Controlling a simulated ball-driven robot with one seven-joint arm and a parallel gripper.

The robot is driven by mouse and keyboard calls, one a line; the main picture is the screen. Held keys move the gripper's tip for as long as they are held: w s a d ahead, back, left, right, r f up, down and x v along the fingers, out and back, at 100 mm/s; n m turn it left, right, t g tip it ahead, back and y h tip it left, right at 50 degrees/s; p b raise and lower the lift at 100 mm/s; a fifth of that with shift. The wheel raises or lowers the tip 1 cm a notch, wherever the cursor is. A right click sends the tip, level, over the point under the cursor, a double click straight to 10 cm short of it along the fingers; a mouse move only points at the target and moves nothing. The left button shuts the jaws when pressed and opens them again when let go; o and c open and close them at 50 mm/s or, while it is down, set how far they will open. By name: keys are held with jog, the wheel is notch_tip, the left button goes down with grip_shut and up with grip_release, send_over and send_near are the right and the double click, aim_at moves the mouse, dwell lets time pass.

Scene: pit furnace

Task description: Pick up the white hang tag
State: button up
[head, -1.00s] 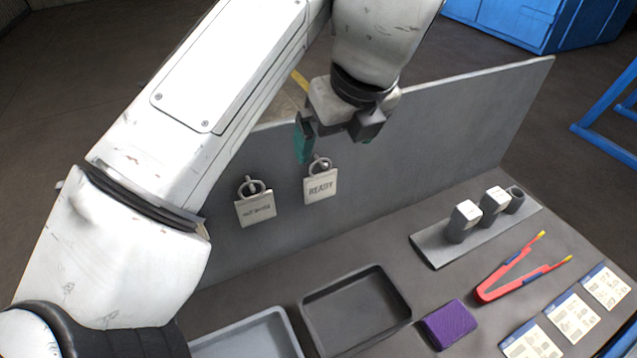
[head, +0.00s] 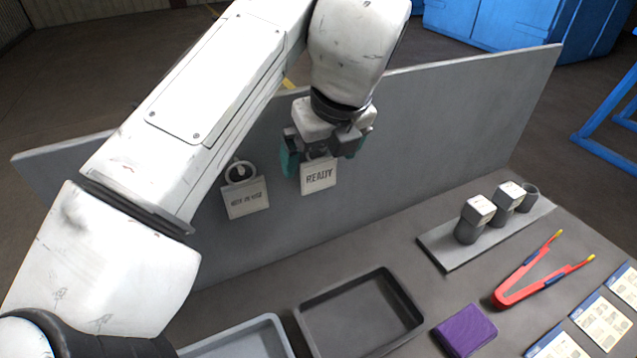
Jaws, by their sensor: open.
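Two pale hang tags hang on the upright grey panel (head: 400,140). The right tag (head: 319,176) reads "READY" and looks white; its ring is hidden behind my gripper. The left tag (head: 246,199) looks slightly greyer, has smaller lettering, and hangs by a ring from a peg. My gripper (head: 326,156) is open, pointing down at the top of the "READY" tag, with one teal finger to its left and the other to its right. I cannot tell whether the fingers touch the tag.
Below the panel, a table holds a black tray (head: 358,315), a grey tray (head: 245,340), a purple block (head: 466,330), red tongs (head: 530,275) and a holder (head: 450,245) with grey cylindrical pieces. Printed cards (head: 600,325) lie at the right.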

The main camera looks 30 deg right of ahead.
jog(key=shift+w+f, duration=0.15)
jog(key=shift+f, duration=0.2)
jog(key=c, duration=1.1)
jog(key=shift+r, duration=0.2)
jog(key=shift+r+p, duration=0.4)
jog(key=shift+p, duration=0.35)
